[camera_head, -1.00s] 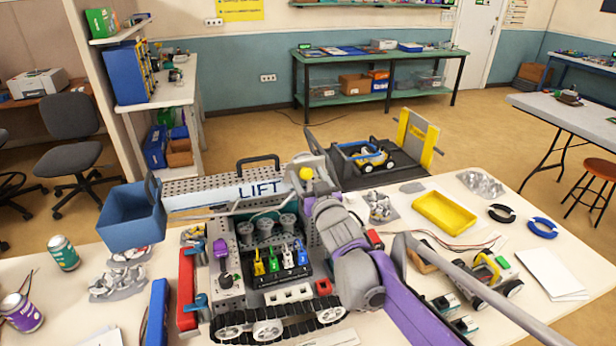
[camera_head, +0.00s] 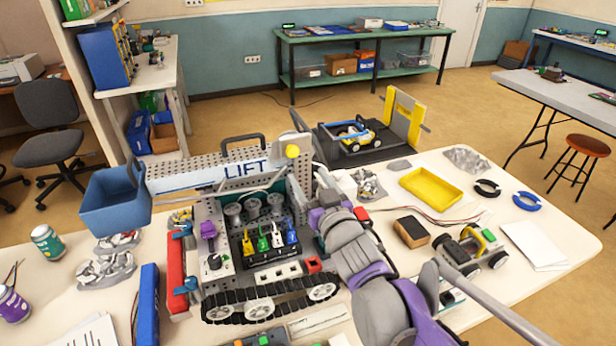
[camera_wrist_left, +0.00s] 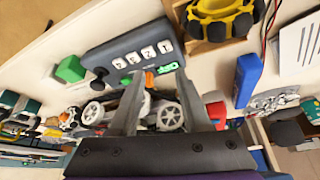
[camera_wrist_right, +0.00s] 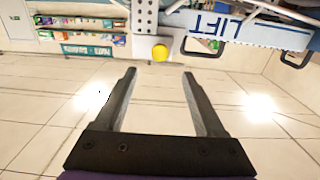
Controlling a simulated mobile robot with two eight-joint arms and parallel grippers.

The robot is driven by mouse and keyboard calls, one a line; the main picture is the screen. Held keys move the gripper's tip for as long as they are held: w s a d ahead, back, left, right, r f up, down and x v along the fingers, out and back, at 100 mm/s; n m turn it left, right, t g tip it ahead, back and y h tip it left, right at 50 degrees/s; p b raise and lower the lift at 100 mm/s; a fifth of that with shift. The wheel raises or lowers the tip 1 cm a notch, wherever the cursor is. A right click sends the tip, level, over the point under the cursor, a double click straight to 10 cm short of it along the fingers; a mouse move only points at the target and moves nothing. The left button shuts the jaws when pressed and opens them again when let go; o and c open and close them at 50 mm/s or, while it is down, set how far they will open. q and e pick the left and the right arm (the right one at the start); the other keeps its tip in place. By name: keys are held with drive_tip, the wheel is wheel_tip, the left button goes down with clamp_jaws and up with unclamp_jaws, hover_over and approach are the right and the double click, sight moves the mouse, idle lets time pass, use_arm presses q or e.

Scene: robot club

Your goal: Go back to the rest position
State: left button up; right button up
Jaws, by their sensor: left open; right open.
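My right arm (camera_head: 345,255) comes in from the lower right and reaches over the right side of the lift model (camera_head: 160,180). My right gripper (camera_head: 306,140) is beside the model's LIFT arm, near a yellow ball (camera_head: 292,151); in the head view its fingers are hard to make out. In the right wrist view the right gripper (camera_wrist_right: 159,73) is open and empty, with the yellow ball (camera_wrist_right: 160,53) beyond its fingertips. My left gripper is not in the head view. In the left wrist view the left gripper (camera_wrist_left: 160,78) is open, with nothing clearly held, above the cluttered table.
A blue bin (camera_head: 115,205) hangs at the LIFT arm's left end. A yellow tray (camera_head: 430,187), a wheeled buggy (camera_head: 470,248) and a dark box (camera_head: 411,232) stand to the right. A grey numbered panel (camera_wrist_left: 130,52) lies beyond the left fingers. Floor shows beyond the right fingers.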

drive_tip(key=s+d+f+m+g+h+p, duration=0.25)
drive_tip(key=s+d+f+g+h, duration=0.25)
drive_tip(key=s+d+f, duration=0.6)
drive_tip(key=s+d+f+g, duration=0.2)
drive_tip(key=s+f+g, duration=0.1)
drive_tip(key=s, duration=0.6)
drive_tip(key=s+d+f+m+g+p, duration=0.1)
drive_tip(key=s+f+g, duration=0.2)
drive_tip(key=s+f, duration=0.3)
drive_tip(key=s, duration=0.2)
drive_tip(key=shift+s+d+f+g+h, duration=0.3)
drive_tip(key=shift+s+d+g, duration=0.1)
idle(1.0)
